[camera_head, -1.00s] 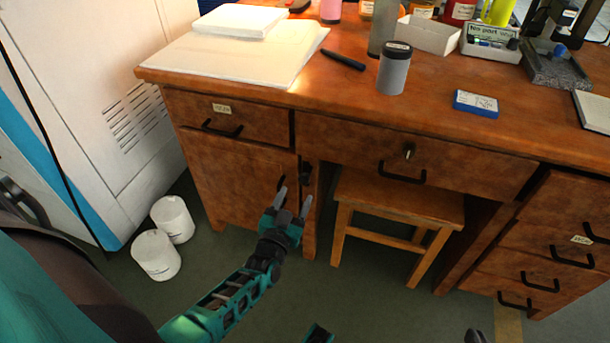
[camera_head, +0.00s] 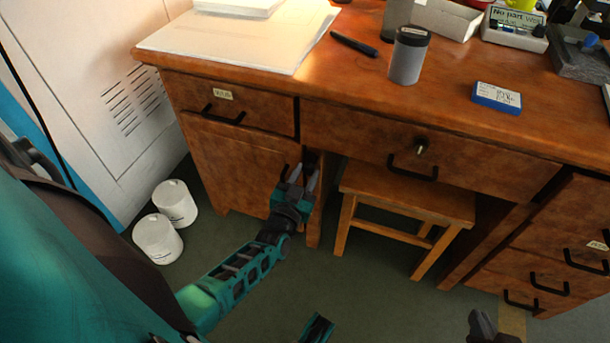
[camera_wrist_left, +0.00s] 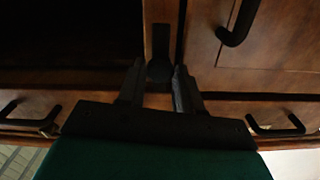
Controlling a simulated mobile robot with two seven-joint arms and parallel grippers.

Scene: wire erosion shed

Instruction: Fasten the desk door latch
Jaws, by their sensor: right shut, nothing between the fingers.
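The desk door (camera_head: 240,160) is the wooden panel under the desk's left drawer and looks closed. It also shows at the right in the left wrist view (camera_wrist_left: 275,50), with its dark handle (camera_wrist_left: 240,22). The dark latch (camera_wrist_left: 160,68) is on the narrow wooden post beside the door. My left gripper (camera_head: 302,176) is in front of this post, hiding the latch in the head view. Its fingers are apart, one on each side of the latch; I cannot tell whether they touch it. My right gripper (camera_head: 480,324) is low at the bottom edge, shut and empty.
A wooden stool (camera_head: 405,203) stands in the knee space right of the post. Two white tubs (camera_head: 166,222) stand on the floor at left, near a white cabinet (camera_head: 100,70). A dark drawer handle (camera_head: 223,114) sticks out above the door. The floor in front is clear.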

